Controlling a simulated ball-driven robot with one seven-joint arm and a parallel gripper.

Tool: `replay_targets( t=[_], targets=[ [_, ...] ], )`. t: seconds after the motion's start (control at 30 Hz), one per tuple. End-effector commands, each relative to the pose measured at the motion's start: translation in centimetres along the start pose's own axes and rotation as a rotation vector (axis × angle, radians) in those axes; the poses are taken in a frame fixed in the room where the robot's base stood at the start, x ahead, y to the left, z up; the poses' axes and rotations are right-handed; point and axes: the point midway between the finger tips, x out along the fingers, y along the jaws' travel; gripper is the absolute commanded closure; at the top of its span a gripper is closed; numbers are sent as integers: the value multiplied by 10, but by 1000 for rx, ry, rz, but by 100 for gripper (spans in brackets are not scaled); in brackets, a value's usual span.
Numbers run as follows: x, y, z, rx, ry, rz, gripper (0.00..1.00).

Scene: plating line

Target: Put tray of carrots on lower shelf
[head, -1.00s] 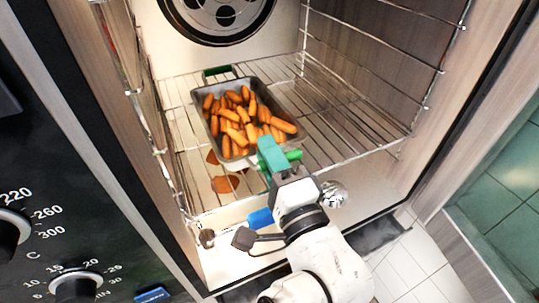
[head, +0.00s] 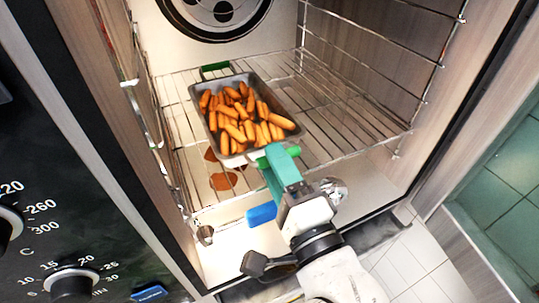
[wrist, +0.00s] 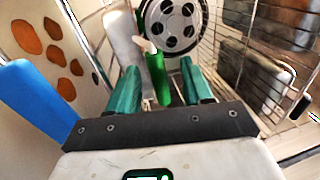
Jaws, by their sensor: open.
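The grey metal tray (head: 284,104) full of carrots (head: 240,115) sits on a wire shelf (head: 345,115) inside the oven. It has a green handle (head: 209,69) at its far end and another near handle (head: 292,150). My gripper (head: 277,161), with teal fingers, is at the tray's near end. In the wrist view my open fingers (wrist: 158,70) stand on either side of the green near handle (wrist: 157,82). I cannot tell whether they touch it. The near handle is partly hidden by my gripper in the head view.
Wire side racks (head: 383,44) line the oven. The shelf right of the tray is clear. Brown stains (head: 223,181) mark the oven floor. A blue object (head: 262,213) and a shiny silver ball (head: 333,189) are near the front edge. Control knobs (head: 72,284) are at left.

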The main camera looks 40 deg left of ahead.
Motion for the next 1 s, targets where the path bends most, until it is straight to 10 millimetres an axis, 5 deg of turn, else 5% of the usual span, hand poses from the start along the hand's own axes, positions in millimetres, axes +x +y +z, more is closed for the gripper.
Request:
replay_targets(
  t=[0.2, 0.4, 0.8, 0.93, 1.0],
  targets=[
    [-47, 3, -1, 1, 3, 1, 50],
    [-75, 2, -1, 0, 2, 0, 50],
    [-84, 1, -1, -4, 3, 4, 50],
    [-99, 24, -19, -81, 42, 94, 50],
    [-121, 53, -40, -172, 83, 214, 50]
  ],
)
